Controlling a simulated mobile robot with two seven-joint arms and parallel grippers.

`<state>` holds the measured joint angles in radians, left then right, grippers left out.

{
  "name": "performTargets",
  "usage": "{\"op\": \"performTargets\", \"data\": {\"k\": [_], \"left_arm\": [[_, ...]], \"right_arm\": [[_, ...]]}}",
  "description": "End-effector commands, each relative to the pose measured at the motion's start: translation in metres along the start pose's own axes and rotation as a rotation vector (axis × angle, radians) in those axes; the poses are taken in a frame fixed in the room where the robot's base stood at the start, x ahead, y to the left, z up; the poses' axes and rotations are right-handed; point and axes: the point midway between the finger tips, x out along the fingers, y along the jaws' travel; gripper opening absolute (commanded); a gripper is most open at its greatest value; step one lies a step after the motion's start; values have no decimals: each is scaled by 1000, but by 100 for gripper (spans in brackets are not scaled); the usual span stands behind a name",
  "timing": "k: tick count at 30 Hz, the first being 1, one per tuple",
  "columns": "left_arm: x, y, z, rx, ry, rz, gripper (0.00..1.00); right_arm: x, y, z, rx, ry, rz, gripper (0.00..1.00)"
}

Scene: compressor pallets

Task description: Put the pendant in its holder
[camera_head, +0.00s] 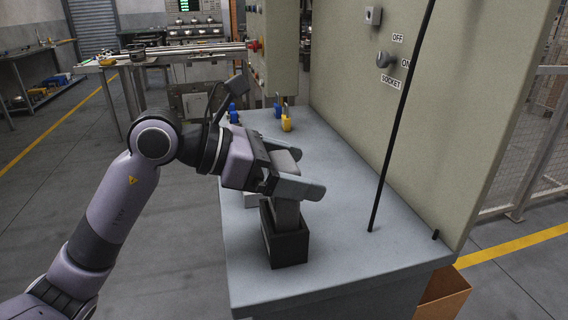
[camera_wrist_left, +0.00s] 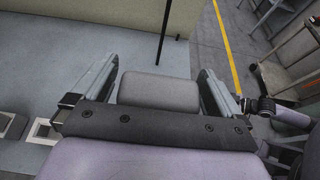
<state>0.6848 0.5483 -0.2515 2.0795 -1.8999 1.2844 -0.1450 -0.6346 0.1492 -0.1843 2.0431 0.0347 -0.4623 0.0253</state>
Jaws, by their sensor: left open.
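The grey pendant (camera_head: 287,214) stands upright with its lower end inside the black box-shaped holder (camera_head: 288,250) on the grey table. My left gripper (camera_head: 304,166) is open around the pendant's upper part, with one finger on each side. In the left wrist view the pendant's wide grey top (camera_wrist_left: 158,92) lies between the two fingers (camera_wrist_left: 160,80), with a gap to each finger. The near finger hides part of the pendant in the head view. The holder is not visible in the wrist view.
The grey table (camera_head: 350,240) has free room right of the holder. A thin black rod (camera_head: 400,120) rises from it. Yellow (camera_head: 286,122) and blue (camera_head: 233,115) padlocks stand at the back. A beige panel (camera_head: 440,110) with switches borders the right side.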

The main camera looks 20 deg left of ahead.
Motion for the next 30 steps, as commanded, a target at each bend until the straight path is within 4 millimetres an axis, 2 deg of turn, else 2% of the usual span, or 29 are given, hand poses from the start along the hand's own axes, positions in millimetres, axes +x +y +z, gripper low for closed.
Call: {"op": "performTargets", "data": {"k": [5,18,24,30], "left_arm": [[-13,1,1,1,1,5,100],[-99,1,1,0,2,5,100],[-118,0,2,0,1,1,100],[-121,0,2,1,1,0,100]], "right_arm": [[-1,0,-2,0,1,0,43],[4,0,5,0,0,0,43],[5,1,6,0,-1,0,43],[5,1,7,0,-1,0,43]]}}
